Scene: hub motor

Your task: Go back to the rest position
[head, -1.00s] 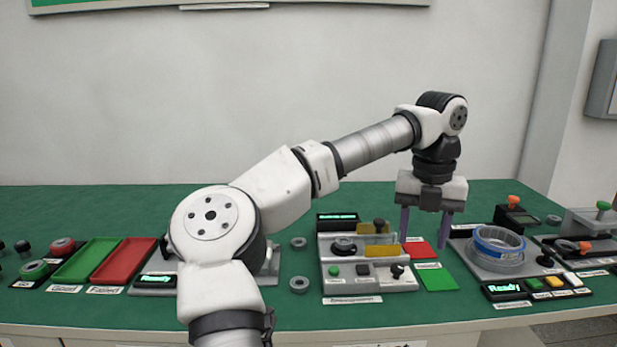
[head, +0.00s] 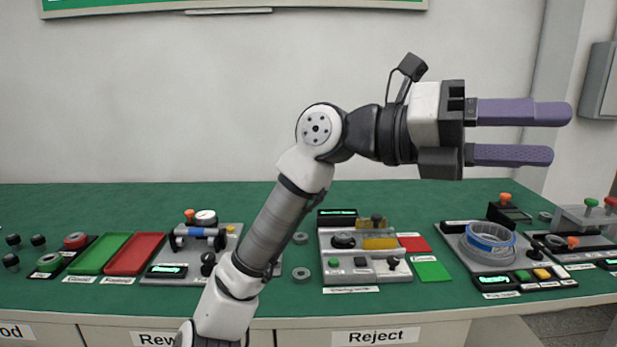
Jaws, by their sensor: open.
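My gripper (head: 522,132) is raised well above the green bench, in the right half of the head view. Its two purple fingers point to the right and stand apart with nothing between them. My arm is bent upward from the bottom of the view. The gripper touches nothing on the bench.
The green bench (head: 400,200) carries a middle station (head: 350,277) with red and green pads, a left station (head: 190,268), a blue-ringed fixture (head: 490,240) at right, and green (head: 100,254) and red (head: 136,254) trays. Two small rings lie in the middle. The space around the gripper is clear.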

